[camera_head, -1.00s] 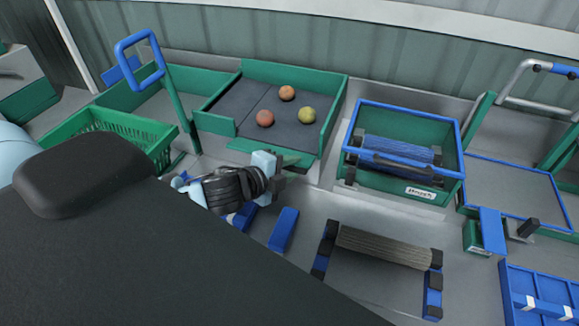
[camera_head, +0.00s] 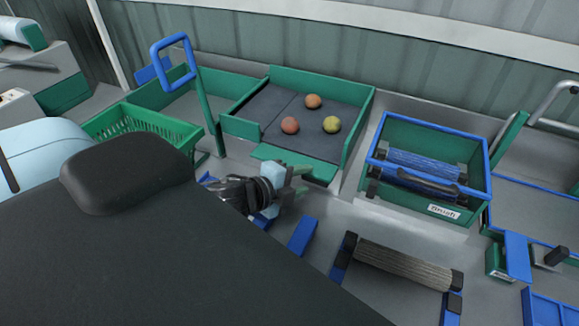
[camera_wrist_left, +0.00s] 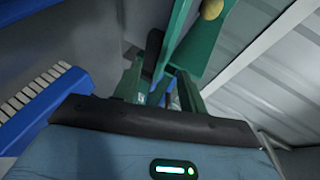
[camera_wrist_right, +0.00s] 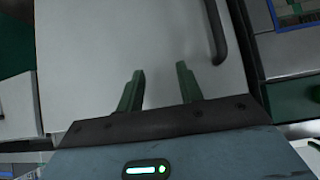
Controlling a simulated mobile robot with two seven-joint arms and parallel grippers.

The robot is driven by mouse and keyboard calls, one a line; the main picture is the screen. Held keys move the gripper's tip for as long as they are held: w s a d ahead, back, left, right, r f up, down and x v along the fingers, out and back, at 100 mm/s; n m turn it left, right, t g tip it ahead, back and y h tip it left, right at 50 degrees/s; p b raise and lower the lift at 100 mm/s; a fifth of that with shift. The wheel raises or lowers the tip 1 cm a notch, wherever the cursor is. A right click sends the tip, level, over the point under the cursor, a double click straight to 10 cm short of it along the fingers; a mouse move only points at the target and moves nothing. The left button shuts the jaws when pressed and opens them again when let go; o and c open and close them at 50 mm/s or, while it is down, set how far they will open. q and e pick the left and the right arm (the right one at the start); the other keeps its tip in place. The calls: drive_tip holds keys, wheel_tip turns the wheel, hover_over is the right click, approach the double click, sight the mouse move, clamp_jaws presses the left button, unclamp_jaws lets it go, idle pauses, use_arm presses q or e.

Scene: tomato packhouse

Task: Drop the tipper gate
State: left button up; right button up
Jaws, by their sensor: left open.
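The tipper is a green-walled tray (camera_head: 362,125) with a dark mat and three tomatoes, two orange-red (camera_head: 290,125) (camera_head: 313,101) and one yellow-green (camera_head: 332,124). A green plate, apparently its gate (camera_head: 268,153), runs along the front edge, partly hidden by my left gripper; I cannot tell its exact angle. My left gripper (camera_head: 301,180) is open just in front of this edge. In the left wrist view its fingers (camera_wrist_left: 160,88) are apart, with a dark block (camera_wrist_left: 154,46) and green bars just beyond. My right gripper (camera_wrist_right: 158,87) is open and empty above a pale panel.
A blue-rimmed brush bin (camera_head: 478,165) stands right of the tipper. A green crate (camera_head: 150,128) and a post with a blue loop (camera_head: 173,62) are at left. A roller (camera_head: 405,262) and a blue block (camera_head: 302,236) lie in front. A dark handle (camera_wrist_right: 215,35) is near my right gripper.

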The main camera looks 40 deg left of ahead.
use_arm(q)
drive_tip(key=shift+v, duration=2.05)
drive_tip(key=shift+w+f, duration=0.1)
